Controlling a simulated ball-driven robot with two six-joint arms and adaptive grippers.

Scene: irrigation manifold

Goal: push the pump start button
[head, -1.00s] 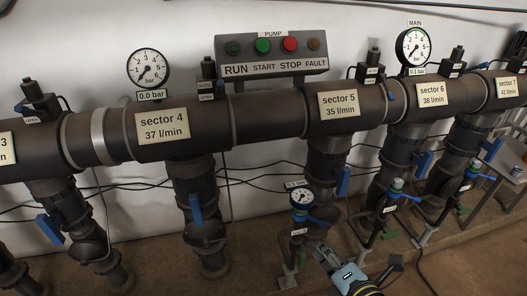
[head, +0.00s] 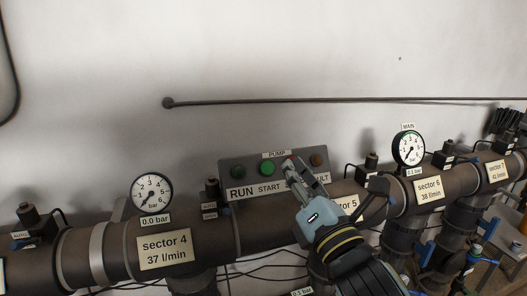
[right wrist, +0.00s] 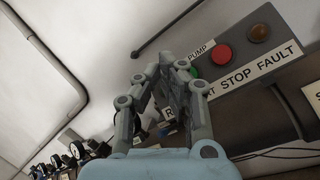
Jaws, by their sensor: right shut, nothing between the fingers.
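The pump panel (head: 225,169) is a grey box on the wall above the pipe, labelled RUN, START, STOP and FAULT. The green start button (head: 267,168) shows clear in the head view; in the right wrist view it is mostly hidden behind my fingers, with a green edge (right wrist: 194,72) showing. The red stop button (right wrist: 221,54) shows fully in the right wrist view but is largely covered by my gripper in the head view. My right gripper (head: 290,167) is shut and empty, its tips in front of the panel, just right of the start button. Contact cannot be told. My left gripper is out of view.
The dark RUN lamp (head: 238,172) and the brown FAULT lamp (head: 316,160) flank the buttons. The manifold pipe (head: 210,240) runs below the panel. A gauge (head: 152,192) stands to the left and the main gauge (head: 408,149) to the right. The wall above is bare apart from a thin pipe (head: 330,99).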

